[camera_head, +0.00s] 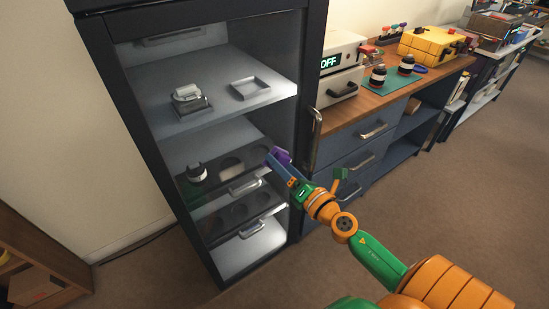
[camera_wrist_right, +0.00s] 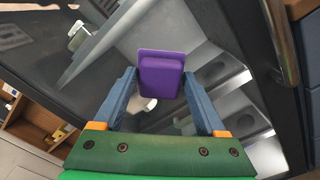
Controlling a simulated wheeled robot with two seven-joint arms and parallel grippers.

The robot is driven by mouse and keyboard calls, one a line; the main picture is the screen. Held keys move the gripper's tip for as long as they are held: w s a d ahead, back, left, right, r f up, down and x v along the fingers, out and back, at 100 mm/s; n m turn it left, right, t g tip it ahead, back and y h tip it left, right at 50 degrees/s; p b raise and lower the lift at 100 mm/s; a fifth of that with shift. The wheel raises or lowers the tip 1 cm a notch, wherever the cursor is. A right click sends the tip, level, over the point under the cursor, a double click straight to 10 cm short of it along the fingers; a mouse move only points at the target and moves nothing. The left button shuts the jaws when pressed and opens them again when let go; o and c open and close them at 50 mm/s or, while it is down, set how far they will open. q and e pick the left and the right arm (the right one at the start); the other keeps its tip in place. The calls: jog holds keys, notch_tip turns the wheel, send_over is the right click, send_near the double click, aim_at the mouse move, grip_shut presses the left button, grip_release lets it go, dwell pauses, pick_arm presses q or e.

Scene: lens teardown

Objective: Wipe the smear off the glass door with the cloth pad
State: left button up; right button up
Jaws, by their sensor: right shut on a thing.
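The purple cloth pad (camera_head: 282,155) is between the blue fingers of my right gripper (camera_head: 277,163), and the gripper is shut on it. The pad shows face-on in the right wrist view (camera_wrist_right: 161,76). The glass door (camera_head: 232,125) is the dark-framed front of the tall cabinet and looks closed. The pad is in front of its right part, at mid height; I cannot tell whether it touches the glass. I cannot make out the smear for certain in either view. My left gripper is not in view.
A vertical door handle (camera_head: 316,138) stands just right of the pad. A wooden-topped workbench (camera_head: 352,112) with drawers stands to the right. The floor in front is clear.

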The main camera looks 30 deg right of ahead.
jog(key=shift+s, duration=0.25)
jog(key=s+b, duration=0.1)
jog(key=s, duration=0.2)
dwell(0.5)
